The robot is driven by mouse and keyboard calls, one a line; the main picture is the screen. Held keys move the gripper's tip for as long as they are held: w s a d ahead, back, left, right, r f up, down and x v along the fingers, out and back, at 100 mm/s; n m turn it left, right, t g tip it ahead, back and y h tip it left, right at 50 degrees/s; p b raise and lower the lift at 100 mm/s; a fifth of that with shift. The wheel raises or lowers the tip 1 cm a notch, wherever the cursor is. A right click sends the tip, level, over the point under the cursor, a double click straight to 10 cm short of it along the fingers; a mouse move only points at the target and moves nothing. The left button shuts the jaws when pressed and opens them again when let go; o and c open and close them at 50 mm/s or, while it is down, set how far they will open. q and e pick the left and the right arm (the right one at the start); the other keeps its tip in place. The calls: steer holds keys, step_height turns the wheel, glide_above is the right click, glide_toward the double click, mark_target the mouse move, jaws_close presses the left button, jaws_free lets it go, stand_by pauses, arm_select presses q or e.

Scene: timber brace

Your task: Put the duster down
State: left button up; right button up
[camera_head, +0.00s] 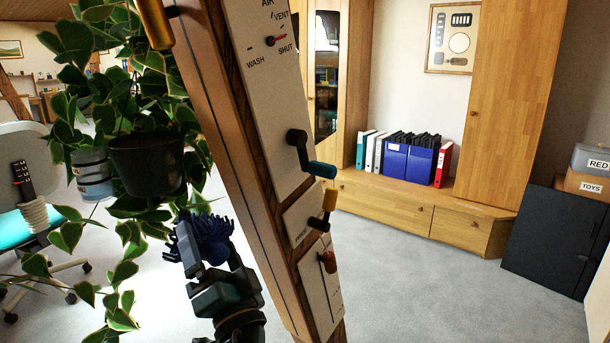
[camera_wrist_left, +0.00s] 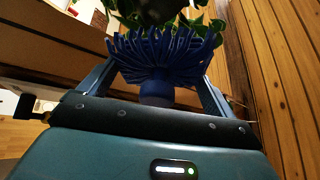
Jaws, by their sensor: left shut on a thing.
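The duster (camera_head: 203,240) is dark blue with a head of many soft bristles. My left gripper (camera_head: 215,270) is shut on it and holds it up in the air, left of the slanted timber brace (camera_head: 225,130) and below the hanging plant pot. In the left wrist view the duster (camera_wrist_left: 165,60) stands between the two fingers (camera_wrist_left: 158,95), bristles outward, with its lower part hidden behind the gripper body. My right gripper is not in view.
A leafy plant in a dark pot (camera_head: 148,163) hangs just above the duster. The brace carries panels with blue, yellow and orange handles (camera_head: 310,160). A chair (camera_head: 25,200) stands at left. Carpet lies open toward the wooden cabinet (camera_head: 400,205) and dark box (camera_head: 553,235).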

arm_select(q)
steer(key=s+a+h+p, duration=0.1)
steer(key=p, duration=0.1)
steer(key=s+a+m+t+h+p, duration=0.1)
steer(key=p, duration=0.1)
steer(key=s+a+m+t+h+p, duration=0.1)
steer(key=s+h+p, duration=0.1)
steer(key=p, duration=0.1)
steer(key=shift+a+r, duration=0.25)
steer(key=shift+r, duration=0.1)
steer(key=m+t+h+p, duration=0.1)
steer(key=m+h+p, duration=0.3)
steer(key=h+p, duration=0.4)
glide_toward(177, 241)
steer(key=shift+s+a+r, duration=0.15)
steer(key=shift+s+r, duration=0.05)
steer(key=shift+r, duration=0.3)
steer(key=shift+s+a+r, duration=0.15)
steer(key=shift+s+r, duration=0.05)
steer(key=shift+r, duration=0.25)
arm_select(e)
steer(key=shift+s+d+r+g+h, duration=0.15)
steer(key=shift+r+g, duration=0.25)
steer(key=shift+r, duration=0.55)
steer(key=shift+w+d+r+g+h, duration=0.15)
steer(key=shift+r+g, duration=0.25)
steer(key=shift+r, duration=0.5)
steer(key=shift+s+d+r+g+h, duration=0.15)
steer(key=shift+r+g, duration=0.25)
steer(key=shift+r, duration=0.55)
